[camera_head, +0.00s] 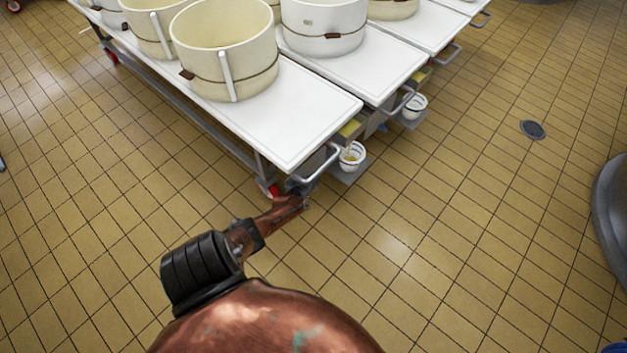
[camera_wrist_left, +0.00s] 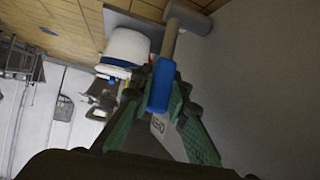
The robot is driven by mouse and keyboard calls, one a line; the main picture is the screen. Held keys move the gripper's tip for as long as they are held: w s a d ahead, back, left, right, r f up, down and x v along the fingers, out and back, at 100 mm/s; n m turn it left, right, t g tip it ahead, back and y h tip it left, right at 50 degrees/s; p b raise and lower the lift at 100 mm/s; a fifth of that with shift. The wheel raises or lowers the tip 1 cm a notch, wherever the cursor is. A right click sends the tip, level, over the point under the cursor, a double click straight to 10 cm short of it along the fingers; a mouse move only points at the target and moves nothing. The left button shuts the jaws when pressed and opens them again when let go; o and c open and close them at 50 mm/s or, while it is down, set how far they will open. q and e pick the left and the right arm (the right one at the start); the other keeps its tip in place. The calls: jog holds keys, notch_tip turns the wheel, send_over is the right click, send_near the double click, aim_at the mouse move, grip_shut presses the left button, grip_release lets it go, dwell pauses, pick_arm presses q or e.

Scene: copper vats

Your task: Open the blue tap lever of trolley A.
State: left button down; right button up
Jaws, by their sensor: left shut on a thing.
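The blue tap lever (camera_wrist_left: 160,87) shows in the left wrist view as a blue sleeve below a pale bar. It lies between the two green fingers of my left gripper (camera_wrist_left: 166,92), which is shut on it. In the head view my left gripper (camera_head: 298,194) is low at the near corner of the closest white trolley (camera_head: 315,112), below its metal handle. The lever is hidden there, and no trolley letter can be read. My right gripper is in neither view.
A small white cup (camera_head: 352,156) stands on a bracket right of my gripper; a white cup with a blue band (camera_wrist_left: 126,47) shows in the wrist view. A cream vat (camera_head: 225,55) stands on the trolley. A second trolley (camera_head: 360,70) is close alongside.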

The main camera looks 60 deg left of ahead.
pick_arm(q)
jog(key=c, duration=1.8)
grip_release()
jog(key=shift+c, duration=0.2)
jog(key=shift+d, duration=0.1)
jog(key=v, duration=1.2)
jog(key=shift+s+f, duration=0.1)
jog(key=shift+f, duration=0.05)
